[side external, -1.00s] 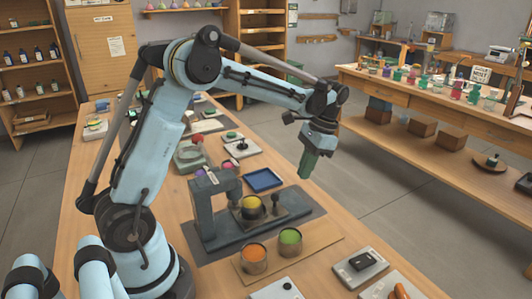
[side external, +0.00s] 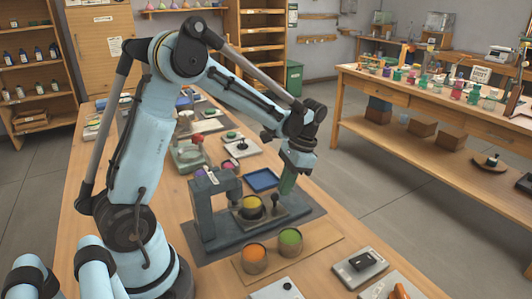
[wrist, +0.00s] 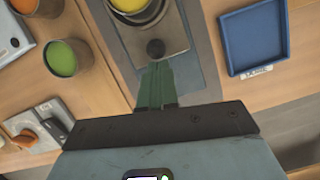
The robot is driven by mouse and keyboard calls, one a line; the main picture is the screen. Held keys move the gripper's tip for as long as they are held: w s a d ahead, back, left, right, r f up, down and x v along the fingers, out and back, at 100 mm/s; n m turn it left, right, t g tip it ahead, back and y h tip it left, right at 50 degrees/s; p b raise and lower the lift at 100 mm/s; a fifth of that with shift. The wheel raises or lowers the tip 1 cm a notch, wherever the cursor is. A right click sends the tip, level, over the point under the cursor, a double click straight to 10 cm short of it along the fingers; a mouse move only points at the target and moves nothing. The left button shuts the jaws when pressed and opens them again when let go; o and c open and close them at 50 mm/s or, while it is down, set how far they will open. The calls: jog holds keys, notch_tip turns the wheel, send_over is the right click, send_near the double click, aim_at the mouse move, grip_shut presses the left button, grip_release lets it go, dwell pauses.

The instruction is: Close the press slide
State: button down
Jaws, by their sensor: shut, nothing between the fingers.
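The press (side external: 205,205) is a dark grey frame on a flat base, standing on the wooden table. Its slide (wrist: 172,25) sticks out in front of the frame and carries a yellow-filled cup (side external: 250,207), also in the wrist view (wrist: 130,5). A dark round knob (wrist: 155,48) stands at the slide's outer end; it shows in the side view too (side external: 274,200). My gripper (side external: 285,192) has green fingers, shut and empty, pointing down just beyond the knob on the outer side. In the wrist view, the fingertips (wrist: 158,66) appear right beside the knob; I cannot tell whether they touch.
A blue tray (side external: 262,180) lies behind the slide. Orange (side external: 254,258) and green (side external: 290,242) cups stand on a board in front of the press. A pad with a black object (side external: 361,263) lies at front right. Beyond the table's right edge is floor.

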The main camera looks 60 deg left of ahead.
aim_at(266, 206)
jog(key=shift+s, duration=2.5)
jog(key=shift+w, duration=0.4)
jog(key=w, duration=0.1)
jog(key=w+r, duration=0.1)
jog(key=w+d, duration=0.1)
jog(key=shift+w+r, duration=0.3)
jog(key=shift+w, duration=0.1)
jog(key=v, duration=0.8)
jog(key=s+d+n+t, duration=0.2)
jog(key=s+d+t, duration=0.6)
jog(key=t, duration=0.2)
jog(key=shift+s+f+t+h, duration=0.3)
jog(key=shift+s, duration=0.1)
